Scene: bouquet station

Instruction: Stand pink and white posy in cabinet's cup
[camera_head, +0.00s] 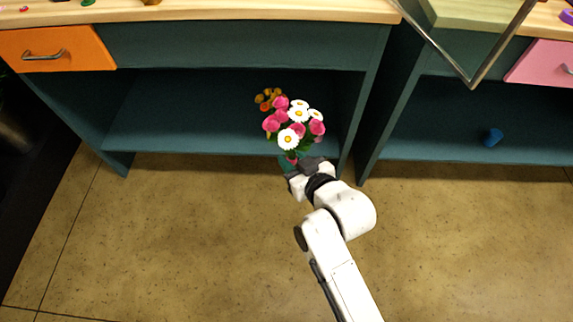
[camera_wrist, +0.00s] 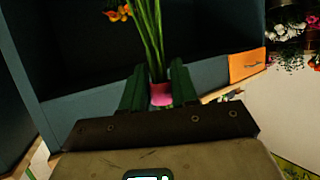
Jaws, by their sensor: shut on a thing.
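The pink and white posy (camera_head: 294,124) is upright in the head view, in front of the left cabinet's open shelf. My gripper (camera_head: 293,162) is shut on its lower end. In the wrist view, the green fingers of my gripper (camera_wrist: 158,92) close around the pink band (camera_wrist: 160,96) at the green stems (camera_wrist: 150,40); the blooms are outside that view.
Orange flowers (camera_head: 267,97) are just behind the posy; their base is hidden. The left cabinet's shelf (camera_head: 190,115) is otherwise clear. An upright divider (camera_head: 366,125) and a gap separate the cabinets. An orange drawer (camera_head: 58,48) and a pink drawer (camera_head: 545,65) sit above. The floor is open.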

